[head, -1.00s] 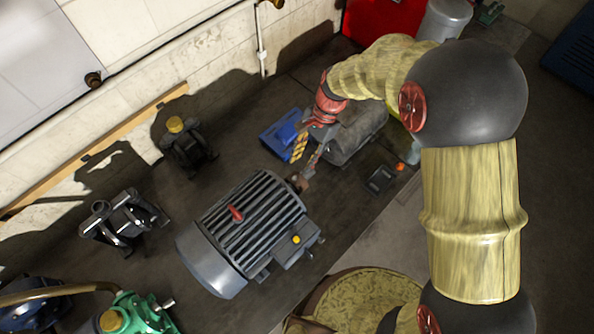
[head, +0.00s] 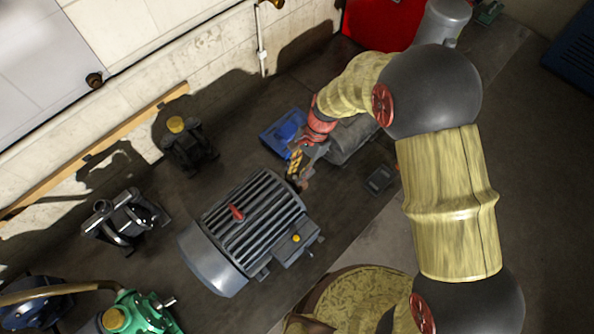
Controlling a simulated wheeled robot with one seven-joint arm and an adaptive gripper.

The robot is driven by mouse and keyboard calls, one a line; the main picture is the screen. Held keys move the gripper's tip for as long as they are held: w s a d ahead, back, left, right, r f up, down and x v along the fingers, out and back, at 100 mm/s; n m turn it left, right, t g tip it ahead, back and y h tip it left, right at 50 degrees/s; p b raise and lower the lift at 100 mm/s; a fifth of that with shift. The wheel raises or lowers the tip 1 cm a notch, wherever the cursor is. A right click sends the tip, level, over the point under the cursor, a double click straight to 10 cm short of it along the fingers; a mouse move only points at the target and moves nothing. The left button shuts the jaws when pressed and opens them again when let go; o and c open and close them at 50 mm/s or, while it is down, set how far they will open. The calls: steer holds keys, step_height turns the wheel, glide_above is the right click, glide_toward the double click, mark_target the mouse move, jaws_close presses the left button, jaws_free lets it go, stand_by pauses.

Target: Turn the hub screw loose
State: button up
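A grey finned motor (head: 228,262) lies on the dark bench in the head view, with a red piece (head: 236,211) on top and a terminal box (head: 288,246) with a yellow knob on its side. Its shaft end with a brownish hub (head: 305,186) points up and right. My gripper (head: 299,178) reaches down to this hub from the upper right, its yellow-and-black striped finger beside it. The fingertips overlap the hub in the picture. I cannot tell whether they touch it or are closed on it. The hub screw is too small or hidden to make out.
A blue item (head: 283,130) and a grey cylindrical body (head: 350,140) lie just beyond my gripper. A small dark box (head: 380,179) sits to the right. Dark pumps (head: 188,145) (head: 125,219) and a green one (head: 137,312) stand left. The wall borders the bench behind.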

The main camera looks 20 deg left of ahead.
jaws_close()
steer(key=shift+w+n+h, duration=0.1)
steer(key=shift+n+h, duration=0.2)
steer(key=shift+n, duration=0.4)
steer(key=shift+o, duration=1.6)
jaws_free()
steer(key=v, duration=1.2)
